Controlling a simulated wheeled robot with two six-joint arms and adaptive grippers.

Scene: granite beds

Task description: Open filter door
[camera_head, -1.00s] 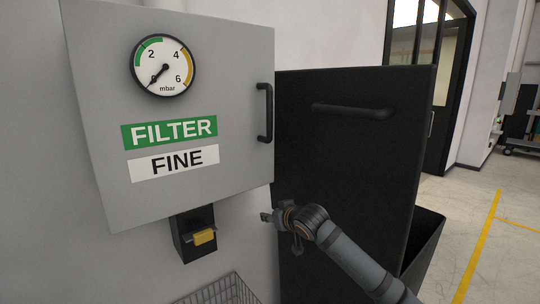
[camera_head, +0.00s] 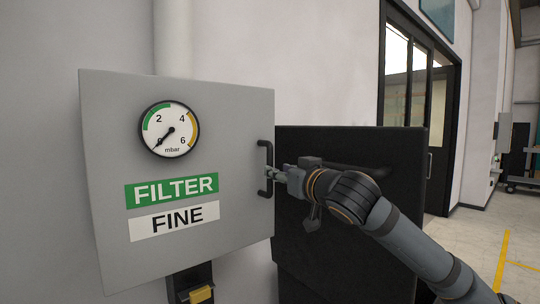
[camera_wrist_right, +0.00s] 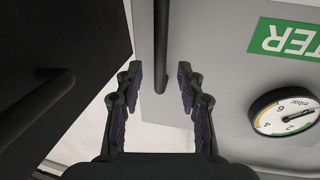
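The filter door (camera_head: 105,150) is the grey front of a wall cabinet marked FILTER FINE, and it looks shut. Its black vertical bar handle (camera_head: 262,156) is at the door's right edge. My right gripper (camera_head: 270,174) is at the lower part of the handle, coming from the right. In the right wrist view the gripper (camera_wrist_right: 160,72) is open, with the handle (camera_wrist_right: 162,45) lined up between its two fingers. Neither finger visibly presses on the bar. My left gripper is not in view.
A round pressure gauge (camera_head: 169,130) is on the door. A black cabinet (camera_head: 340,245) with its own bar handle stands just right of the filter, behind my right arm. A black box with a yellow part (camera_head: 200,294) hangs below. Open floor lies far right.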

